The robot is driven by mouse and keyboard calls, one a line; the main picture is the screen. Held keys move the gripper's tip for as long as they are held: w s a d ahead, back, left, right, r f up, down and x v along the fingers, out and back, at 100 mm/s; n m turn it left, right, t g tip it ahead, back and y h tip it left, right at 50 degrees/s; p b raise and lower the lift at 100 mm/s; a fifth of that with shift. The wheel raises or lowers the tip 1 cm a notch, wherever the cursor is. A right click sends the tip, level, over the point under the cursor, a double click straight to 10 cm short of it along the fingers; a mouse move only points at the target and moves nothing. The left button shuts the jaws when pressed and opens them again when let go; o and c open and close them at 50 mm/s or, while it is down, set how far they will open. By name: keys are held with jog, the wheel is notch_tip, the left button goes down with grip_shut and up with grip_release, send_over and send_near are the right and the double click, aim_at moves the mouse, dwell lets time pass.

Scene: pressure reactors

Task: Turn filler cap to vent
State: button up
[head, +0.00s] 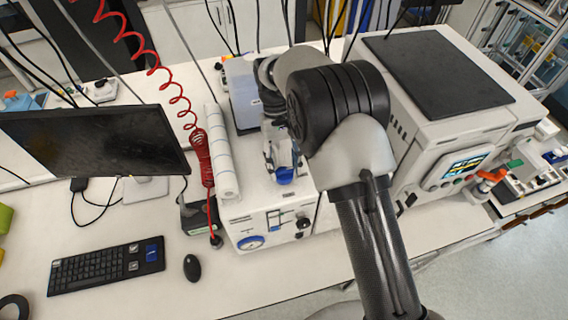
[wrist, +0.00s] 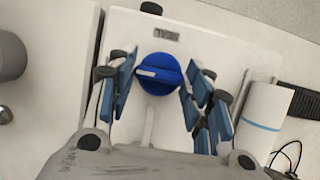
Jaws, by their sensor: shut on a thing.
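The filler cap (wrist: 160,82) is a round blue knob with a white mark on its left half, set on the top of a white unit (wrist: 120,22). My gripper (wrist: 158,72) reaches it from above, with a blue-padded finger on each side, and is shut on it. A small label (wrist: 166,34) lies just beyond the cap; its text is too small to read. In the head view my gripper (head: 283,158) is over the top of the white unit (head: 240,205), with the blue cap (head: 285,175) at its fingertips, partly hidden.
A large machine with a screen (head: 465,165) stands close on the right. A monitor (head: 95,140), keyboard (head: 105,268) and mouse (head: 191,267) occupy the bench at left.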

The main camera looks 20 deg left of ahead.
dwell(0.4)
jog(key=o, duration=1)
jog(key=shift+o, duration=0.2)
jog(key=v, duration=1.2)
jog(key=shift+s, duration=0.1)
jog(key=shift+r, duration=0.1)
